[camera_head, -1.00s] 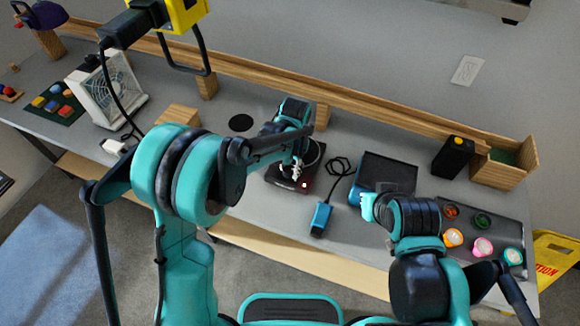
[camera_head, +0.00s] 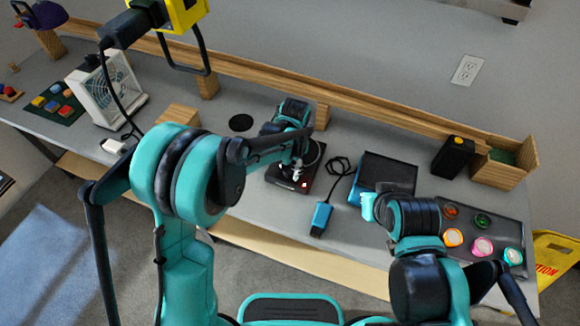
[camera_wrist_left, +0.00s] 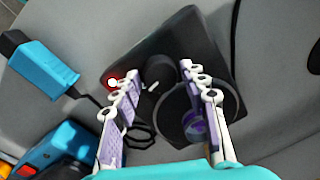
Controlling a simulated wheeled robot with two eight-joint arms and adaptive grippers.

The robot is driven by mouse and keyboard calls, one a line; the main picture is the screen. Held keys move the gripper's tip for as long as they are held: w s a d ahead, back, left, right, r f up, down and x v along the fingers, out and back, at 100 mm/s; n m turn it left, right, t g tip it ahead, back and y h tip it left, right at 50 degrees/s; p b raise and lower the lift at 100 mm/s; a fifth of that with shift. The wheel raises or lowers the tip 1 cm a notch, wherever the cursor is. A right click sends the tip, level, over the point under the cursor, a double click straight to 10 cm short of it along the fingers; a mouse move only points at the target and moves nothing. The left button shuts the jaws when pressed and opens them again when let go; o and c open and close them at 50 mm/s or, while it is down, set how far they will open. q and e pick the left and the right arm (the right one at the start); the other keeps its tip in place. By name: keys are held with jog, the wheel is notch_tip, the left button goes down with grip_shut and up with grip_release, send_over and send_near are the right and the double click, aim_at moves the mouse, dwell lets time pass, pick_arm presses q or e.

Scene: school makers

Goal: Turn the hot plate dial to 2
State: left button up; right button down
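The hot plate (camera_head: 283,177) is a black unit on the table in the head view, mostly hidden under my left gripper (camera_head: 296,164). In the left wrist view the hot plate (camera_wrist_left: 205,45) shows its round plate, a lit red light and a dark round dial (camera_wrist_left: 159,71) with a short white mark beside it. My left gripper (camera_wrist_left: 158,82) is open, its two fingers on either side of the dial. I cannot tell whether they touch it. The number the dial points to cannot be read. My right gripper (camera_head: 372,206) is far from the hot plate; its fingers are unclear.
A blue plug-like block (camera_head: 321,216) on a black cable lies right of the hot plate, with a blue and black box (camera_head: 385,173) beyond it. A tray (camera_head: 511,212) of colored round containers is at the right. A white fan (camera_head: 107,88) stands at the left.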

aim_at(290, 171)
pick_arm(q)
notch_tip(290, 171, up, 12)
jog(key=shift+s+d, duration=0.25)
dwell(0.3)
dwell(0.3)
jog(key=s+a+r+n+t+h, duration=0.1)
jog(key=s+a+r+n+t, duration=0.3)
jog(key=s+a, duration=0.55)
jog(key=s+a+f+n+t, duration=0.1)
jog(key=s+a+n+t, duration=0.1)
jog(key=s+a+n, duration=0.2)
jog(key=s+a, duration=0.3)
jog(key=s, duration=0.1)
jog(key=shift+s+a+f+n+t, duration=0.3)
jog(key=shift+a+f+n, duration=0.1)
